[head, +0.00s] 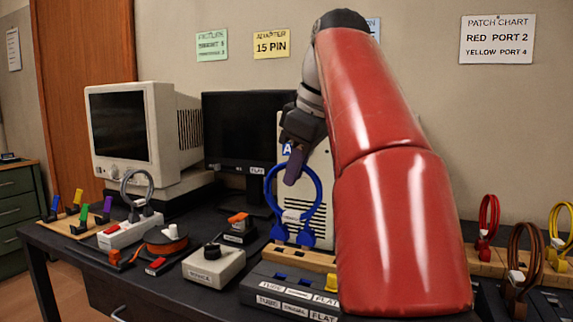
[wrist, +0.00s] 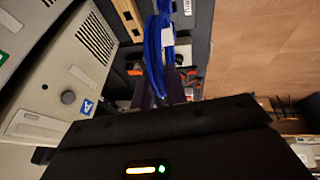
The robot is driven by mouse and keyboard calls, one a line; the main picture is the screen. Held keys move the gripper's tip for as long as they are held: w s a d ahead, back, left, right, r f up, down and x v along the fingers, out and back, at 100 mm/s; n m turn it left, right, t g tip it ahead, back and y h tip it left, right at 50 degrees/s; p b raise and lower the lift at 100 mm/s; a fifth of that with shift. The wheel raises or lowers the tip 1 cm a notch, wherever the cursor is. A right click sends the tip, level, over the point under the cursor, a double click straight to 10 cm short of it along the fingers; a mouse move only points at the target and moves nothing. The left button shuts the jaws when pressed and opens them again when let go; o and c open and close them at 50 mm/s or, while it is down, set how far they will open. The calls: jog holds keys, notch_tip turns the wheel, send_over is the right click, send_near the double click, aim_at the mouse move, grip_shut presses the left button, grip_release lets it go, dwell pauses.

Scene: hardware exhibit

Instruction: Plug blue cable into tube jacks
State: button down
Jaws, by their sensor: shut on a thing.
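The blue cable (head: 318,190) is a loop with a white tag and two blue plugs at its lower ends. My gripper (head: 291,172) is shut on the top of this loop, and the plugs hang downward. The plugs show just above or at a wooden rack; I cannot tell whether they touch it. In the wrist view the blue cable (wrist: 153,50) runs up from between the fingers (wrist: 165,88). A dark grey jack box (head: 262,283) stands in front, with labels reading TUBE and FLAT. My arm hides its right end.
The wooden rack (head: 318,262) lies behind the jack box. Red (head: 489,215), brown (head: 527,250) and yellow (head: 556,222) cables stand at right. A beige computer tower (head: 320,155) and a black monitor (head: 235,125) stand behind. A grey box with a knob (head: 213,268) is left of the jacks.

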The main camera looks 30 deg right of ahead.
aim_at(291, 212)
jog(key=shift+f, duration=1.55)
jog(key=shift+f+b, duration=0.95)
jog(key=shift+f, duration=0.25)
jog(key=shift+p, duration=0.5)
jog(key=shift+f+b, duration=0.4)
jog(key=shift+f, duration=0.65)
dwell(1.7)
dwell(0.3)
jog(key=c, duration=1.3)
grip_release()
jog(key=shift+c, duration=0.2)
jog(key=shift+o, duration=0.3)
jog(key=o, duration=0.6)
